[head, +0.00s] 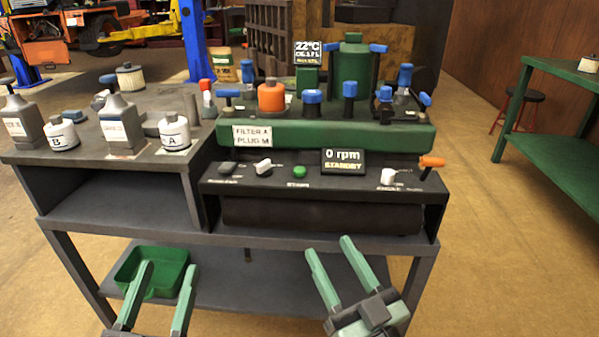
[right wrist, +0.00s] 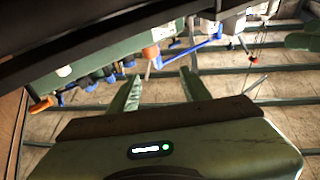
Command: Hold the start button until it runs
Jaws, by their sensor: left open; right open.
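The green start button (head: 299,172) sits on the dark front panel (head: 240,184) of the green machine, between a light switch and the display. The display (head: 343,161) reads "0 rpm STANDBY". My left gripper (head: 163,285) is open and empty, low in front of the bench by the green bin. My right gripper (head: 328,262) is open and empty, below and in front of the panel, apart from the button. Its fingers also show in the right wrist view (right wrist: 160,90), where I cannot make out the button.
The green machine (head: 330,135) carries an orange filter (head: 271,96) and several blue-handled parts. A green bin (head: 165,259) is on the lower shelf.

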